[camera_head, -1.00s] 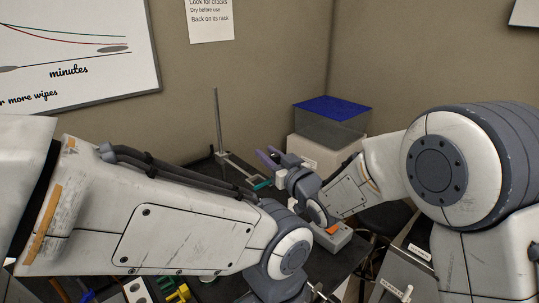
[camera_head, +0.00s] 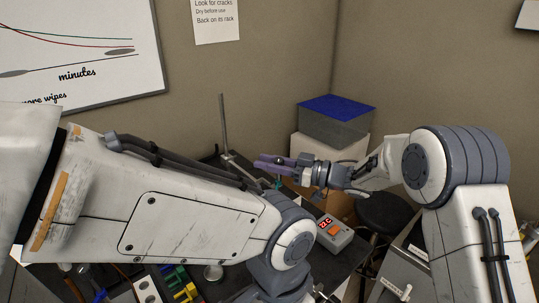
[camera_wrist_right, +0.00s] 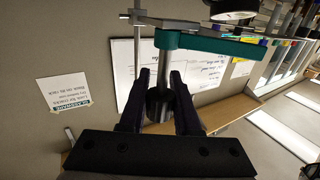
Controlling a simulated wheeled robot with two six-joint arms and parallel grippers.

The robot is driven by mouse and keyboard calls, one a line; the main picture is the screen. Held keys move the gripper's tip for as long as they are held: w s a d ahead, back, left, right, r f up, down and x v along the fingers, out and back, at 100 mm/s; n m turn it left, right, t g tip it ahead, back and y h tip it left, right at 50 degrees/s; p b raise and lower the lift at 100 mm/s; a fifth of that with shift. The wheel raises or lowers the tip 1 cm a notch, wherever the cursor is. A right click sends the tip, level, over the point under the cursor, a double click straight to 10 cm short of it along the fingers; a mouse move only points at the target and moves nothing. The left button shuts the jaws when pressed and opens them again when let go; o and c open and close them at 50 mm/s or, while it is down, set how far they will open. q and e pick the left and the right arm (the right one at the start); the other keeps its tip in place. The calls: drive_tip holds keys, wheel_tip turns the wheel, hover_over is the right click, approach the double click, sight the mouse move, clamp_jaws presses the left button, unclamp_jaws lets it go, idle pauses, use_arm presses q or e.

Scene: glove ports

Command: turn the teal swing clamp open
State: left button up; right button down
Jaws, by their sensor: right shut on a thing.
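The teal swing clamp (camera_wrist_right: 215,45) shows at the top of the right wrist view as a long teal bar. A grey post with a dark knob (camera_wrist_right: 158,108) stands out from the bar's left end. My right gripper (camera_wrist_right: 160,76) has its two dark fingers on either side of this post and knob, shut on it. In the head view my right gripper (camera_head: 270,163) points left near a thin upright rod, and a small teal bit (camera_head: 278,183) shows just below it. My left arm crosses the foreground; its gripper is out of view.
A thin metal rod stand (camera_head: 223,125) rises behind my left arm. A grey box with a blue top (camera_head: 337,118) stands at the back. A dark stool (camera_head: 385,212) is at the right.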

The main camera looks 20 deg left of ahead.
drive_tip(key=shift+s+d+n+g+h+p, duration=0.1)
drive_tip(key=shift+s+n+g+h+p, duration=0.3)
drive_tip(key=shift+n+g, duration=1.2)
drive_tip(key=shift+s+d+n+g+h+p, duration=0.2)
drive_tip(key=shift+n+g+h, duration=0.6)
drive_tip(key=shift+g, duration=1.4)
drive_tip(key=shift+s+a+n+g+h+p, duration=0.1)
drive_tip(key=shift+s+n+g+h+p, duration=0.2)
drive_tip(key=shift+n+g, duration=1.35)
drive_tip(key=shift+s+d+g+h, duration=0.1)
drive_tip(key=shift+s+g+h, duration=0.15)
drive_tip(key=shift+g, duration=0.5)
drive_tip(key=c, duration=0.6)
unclamp_jaws()
drive_tip(key=shift+w, duration=0.1)
